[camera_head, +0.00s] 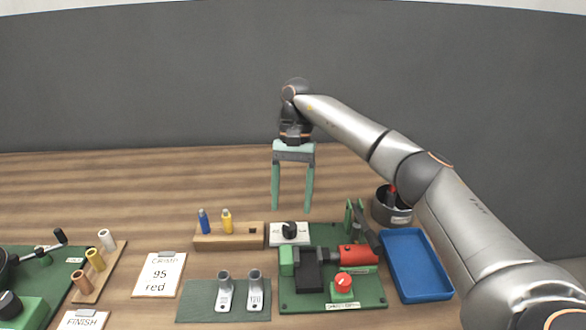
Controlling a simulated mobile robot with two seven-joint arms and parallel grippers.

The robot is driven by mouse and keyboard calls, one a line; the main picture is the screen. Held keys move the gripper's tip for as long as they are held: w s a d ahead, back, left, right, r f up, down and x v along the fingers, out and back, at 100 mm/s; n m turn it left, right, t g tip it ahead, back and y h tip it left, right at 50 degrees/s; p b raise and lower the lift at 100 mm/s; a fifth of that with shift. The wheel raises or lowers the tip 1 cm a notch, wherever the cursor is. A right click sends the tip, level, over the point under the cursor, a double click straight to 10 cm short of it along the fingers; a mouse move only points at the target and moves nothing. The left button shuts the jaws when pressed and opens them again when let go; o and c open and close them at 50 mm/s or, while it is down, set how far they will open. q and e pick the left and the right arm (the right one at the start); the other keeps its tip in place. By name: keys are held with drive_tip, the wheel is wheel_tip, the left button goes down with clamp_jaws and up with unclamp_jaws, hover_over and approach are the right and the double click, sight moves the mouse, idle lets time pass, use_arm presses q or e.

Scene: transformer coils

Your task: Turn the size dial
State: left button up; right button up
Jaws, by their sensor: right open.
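The size dial (290,230) is a black knob on a white plate at the back left of the green crimping station (363,297). My right gripper (292,208) points straight down above and behind the dial. Its two green fingers are wide apart with nothing between them. The gap between fingers and dial is hard to judge, but they do not appear to touch. A card (159,275) reads "CRIMP 95 red". The dial's markings are too small to read. My left gripper is not in view.
A wooden block (243,239) with a blue and a yellow tool stands left of the dial. Two metal lugs (224,292) rest on a green mat. A red-handled press (355,256), a red button (342,281), a blue tray (447,294) and a dark round bowl (390,212) are to the right.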

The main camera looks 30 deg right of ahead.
drive_tip(key=p+v, duration=0.3)
drive_tip(key=v, duration=0.4)
drive_tip(key=shift+d+r, duration=0.15)
drive_tip(key=shift+r, duration=0.2)
drive_tip(key=shift+w, duration=0.15)
